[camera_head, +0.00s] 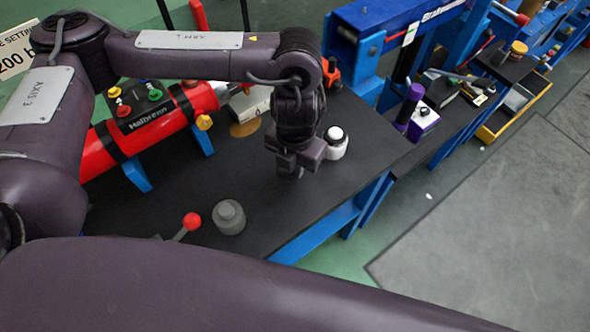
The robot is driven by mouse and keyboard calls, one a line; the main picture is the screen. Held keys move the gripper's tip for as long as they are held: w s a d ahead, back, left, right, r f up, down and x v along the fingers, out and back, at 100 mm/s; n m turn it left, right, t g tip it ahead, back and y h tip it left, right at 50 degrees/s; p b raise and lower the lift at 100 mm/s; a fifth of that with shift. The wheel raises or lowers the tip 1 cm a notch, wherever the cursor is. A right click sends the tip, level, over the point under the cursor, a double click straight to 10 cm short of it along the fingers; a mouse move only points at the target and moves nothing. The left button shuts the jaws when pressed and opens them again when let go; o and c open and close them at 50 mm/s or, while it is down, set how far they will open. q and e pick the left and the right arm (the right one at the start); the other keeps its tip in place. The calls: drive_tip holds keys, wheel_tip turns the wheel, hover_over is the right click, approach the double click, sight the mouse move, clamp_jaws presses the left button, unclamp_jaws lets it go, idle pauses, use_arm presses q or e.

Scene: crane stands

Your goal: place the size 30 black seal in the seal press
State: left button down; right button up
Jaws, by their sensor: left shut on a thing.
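My left gripper (291,172) points down over the black bench top (265,205), near its front right part. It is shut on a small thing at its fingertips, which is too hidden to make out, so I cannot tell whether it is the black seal. I cannot make out the size 30 seal anywhere else. Which device is the seal press is not clear. A grey stepped cylinder (229,217) stands on the bench to the lower left. My right gripper is out of view.
A red cylinder unit (150,127) on blue feet lies at the back left. A red-knobbed lever (192,221) is beside the grey cylinder. A blue frame (355,62) rises at the back right. A purple cylinder (409,103) stands on the further bench. The bench's front middle is clear.

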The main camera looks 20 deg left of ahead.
use_arm(q)
wheel_tip(320, 180, up, 17)
drive_tip(key=p, duration=0.1)
drive_tip(key=shift+f, duration=0.2)
